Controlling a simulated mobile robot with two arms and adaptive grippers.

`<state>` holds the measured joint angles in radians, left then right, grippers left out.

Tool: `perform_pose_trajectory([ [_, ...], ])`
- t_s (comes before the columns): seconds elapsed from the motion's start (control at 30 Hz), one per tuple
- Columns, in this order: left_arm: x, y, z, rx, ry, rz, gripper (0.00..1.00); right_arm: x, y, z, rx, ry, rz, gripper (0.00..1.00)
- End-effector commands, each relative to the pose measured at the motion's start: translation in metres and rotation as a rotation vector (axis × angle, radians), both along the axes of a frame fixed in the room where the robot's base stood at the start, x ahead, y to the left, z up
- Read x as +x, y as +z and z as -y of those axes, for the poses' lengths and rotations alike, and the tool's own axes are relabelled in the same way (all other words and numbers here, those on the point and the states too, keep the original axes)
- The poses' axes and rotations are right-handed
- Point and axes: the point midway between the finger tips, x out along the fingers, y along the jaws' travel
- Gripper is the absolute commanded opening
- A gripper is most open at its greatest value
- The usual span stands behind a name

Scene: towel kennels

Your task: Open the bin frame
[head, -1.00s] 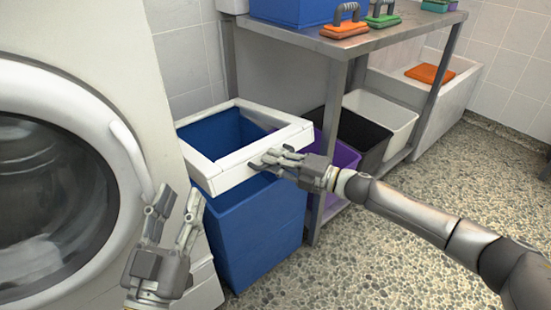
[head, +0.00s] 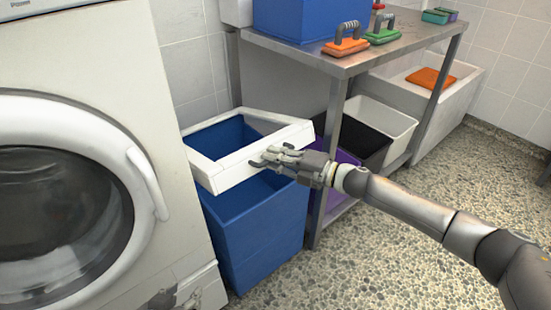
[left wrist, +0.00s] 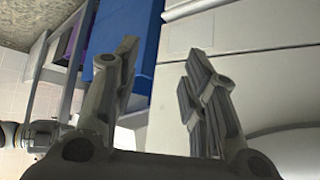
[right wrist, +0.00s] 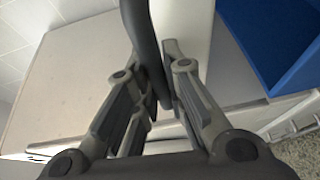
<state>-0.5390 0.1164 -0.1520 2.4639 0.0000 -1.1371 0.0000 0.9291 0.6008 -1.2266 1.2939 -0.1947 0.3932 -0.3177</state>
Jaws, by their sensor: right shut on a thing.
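The bin frame (head: 234,172) is a white square rim on a tall blue bin (head: 262,230) beside the washing machine. Its front edge is lifted clear of the bin's front, so blue shows below it; the frame is tilted. My right gripper (head: 268,158) is at the front edge of the frame, shut on it. In the right wrist view a dark curved bar (right wrist: 146,40) runs between the fingers, with blue bin wall (right wrist: 275,35) at the right. My left gripper (head: 180,300) is low in front of the washing machine, mostly cut off; its fingers are apart and empty in the left wrist view (left wrist: 160,60).
A washing machine (head: 180,130) with a round door stands close on the left. A metal shelf table (head: 345,62) on the right holds a blue crate (head: 300,18) and handled brushes. Black and white bins stand beneath it. The speckled floor (head: 370,265) in front is free.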

Motion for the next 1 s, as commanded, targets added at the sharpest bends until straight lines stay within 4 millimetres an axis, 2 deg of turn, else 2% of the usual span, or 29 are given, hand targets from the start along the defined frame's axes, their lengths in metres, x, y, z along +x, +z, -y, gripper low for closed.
perform_pose_trajectory([
  [0.2,-0.029,-0.015,-0.010,0.036,0.012,-0.162,0.40,0.003,0.015,-0.002,0.001,-0.001,0.000,0.00],
  [0.5,-0.062,-0.033,-0.021,0.071,0.026,-0.338,0.40,0.007,0.030,-0.005,0.001,0.000,0.002,0.00],
  [0.8,-0.079,-0.052,-0.026,0.092,0.032,-0.447,0.40,0.012,0.047,-0.008,0.001,-0.001,0.000,0.00],
  [1.0,-0.081,-0.069,-0.027,0.096,0.032,-0.482,0.40,0.016,0.060,-0.011,0.002,-0.001,0.001,0.00],
])
